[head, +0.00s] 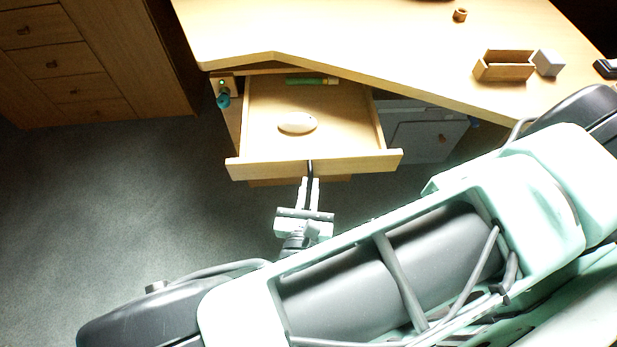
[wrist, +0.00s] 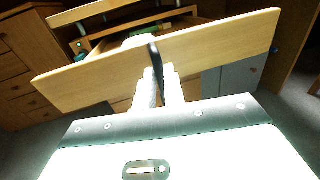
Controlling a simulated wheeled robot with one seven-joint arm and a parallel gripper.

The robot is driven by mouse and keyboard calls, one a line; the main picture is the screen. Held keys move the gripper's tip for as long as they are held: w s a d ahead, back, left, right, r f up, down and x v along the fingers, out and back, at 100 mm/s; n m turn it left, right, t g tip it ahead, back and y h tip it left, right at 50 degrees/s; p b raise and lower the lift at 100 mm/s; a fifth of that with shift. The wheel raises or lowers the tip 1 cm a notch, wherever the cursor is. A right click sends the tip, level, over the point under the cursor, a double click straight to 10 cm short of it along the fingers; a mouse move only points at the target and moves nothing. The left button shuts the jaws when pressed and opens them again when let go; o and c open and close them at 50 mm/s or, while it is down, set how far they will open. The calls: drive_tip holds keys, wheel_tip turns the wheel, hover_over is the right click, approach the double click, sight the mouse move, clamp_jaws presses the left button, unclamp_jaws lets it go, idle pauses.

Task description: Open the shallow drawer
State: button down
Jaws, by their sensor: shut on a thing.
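The shallow drawer (head: 260,168) stands pulled out from under the desk, its inside showing in the head view. Its wooden front panel also shows in the wrist view (wrist: 90,82). A dark handle (head: 310,169) sits at the middle of the front; it also shows in the wrist view (wrist: 154,54). My gripper (head: 310,184) is shut on this handle, in front of the panel. In the wrist view its two fingers (wrist: 163,82) lie on either side of the handle.
The desk top (head: 400,50) overhangs the drawer and carries a small wooden box (head: 503,67). A teal object (head: 223,99) hangs at the left of the drawer. A grey cabinet (head: 425,135) stands to the right. Open floor (head: 120,210) lies to the left.

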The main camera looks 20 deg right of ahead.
drive_tip(key=shift+s+a, duration=0.1)
drive_tip(key=shift+s, duration=0.2)
drive_tip(key=c, duration=1.5)
unclamp_jaws()
